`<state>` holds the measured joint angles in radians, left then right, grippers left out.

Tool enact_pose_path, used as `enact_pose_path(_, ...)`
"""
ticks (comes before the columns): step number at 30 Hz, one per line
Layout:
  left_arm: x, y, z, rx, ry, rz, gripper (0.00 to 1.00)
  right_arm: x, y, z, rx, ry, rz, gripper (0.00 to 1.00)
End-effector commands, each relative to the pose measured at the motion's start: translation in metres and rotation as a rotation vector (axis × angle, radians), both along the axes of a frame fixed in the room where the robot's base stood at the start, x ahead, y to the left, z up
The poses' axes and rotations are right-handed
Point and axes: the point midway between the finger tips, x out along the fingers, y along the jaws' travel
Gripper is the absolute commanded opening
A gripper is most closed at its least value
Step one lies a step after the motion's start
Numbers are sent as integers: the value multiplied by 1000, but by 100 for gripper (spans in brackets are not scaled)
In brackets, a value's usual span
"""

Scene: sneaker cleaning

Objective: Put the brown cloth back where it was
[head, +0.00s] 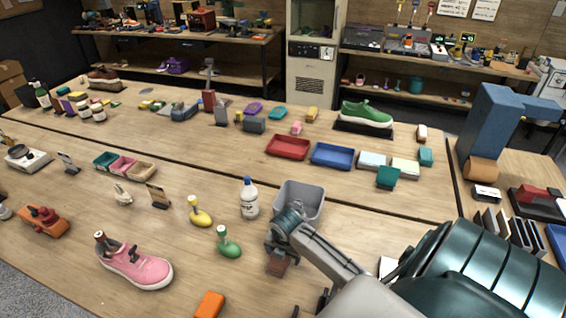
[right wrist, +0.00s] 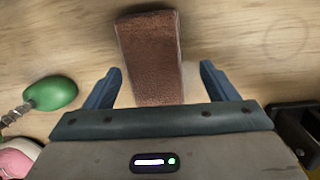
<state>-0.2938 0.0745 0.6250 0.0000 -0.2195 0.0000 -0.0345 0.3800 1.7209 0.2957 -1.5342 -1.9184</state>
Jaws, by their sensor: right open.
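The brown cloth (right wrist: 150,50), a folded brown block shape, shows in the right wrist view over the wooden tabletop. In the head view its end (head: 277,267) shows just below my right gripper (head: 279,250), in front of the grey bin. My right gripper also shows in the right wrist view (right wrist: 155,72). It is open, with one finger on each side of the cloth's near part and a gap on both sides. The gripper hides part of the cloth in the head view. My left gripper is not in view.
A grey bin (head: 300,199) stands right behind my right gripper, beside a white bottle (head: 249,198). A green-headed brush (head: 229,246) lies to the left, also seen in the wrist view (right wrist: 52,93). A pink sneaker (head: 135,265) and an orange block (head: 209,305) are nearer the front.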

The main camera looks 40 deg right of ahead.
Motion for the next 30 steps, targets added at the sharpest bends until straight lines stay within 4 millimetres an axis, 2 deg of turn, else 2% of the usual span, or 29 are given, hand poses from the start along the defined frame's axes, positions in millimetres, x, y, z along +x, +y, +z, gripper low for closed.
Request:
enact_pose_path(3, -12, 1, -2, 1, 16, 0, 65, 0, 0, 2, -1, -1, 0, 79)
enact_pose_path(8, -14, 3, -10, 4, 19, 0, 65, -2, 1, 16, -3, -4, 2, 79)
enact_pose_path(21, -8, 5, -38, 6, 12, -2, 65, -14, 8, 101, -2, -4, 2, 79)
enact_pose_path(25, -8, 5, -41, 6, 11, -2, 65, -17, 9, 114, -1, -1, 1, 79)
enact_pose_path(30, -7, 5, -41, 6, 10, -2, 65, -18, 9, 119, 0, 0, 0, 79)
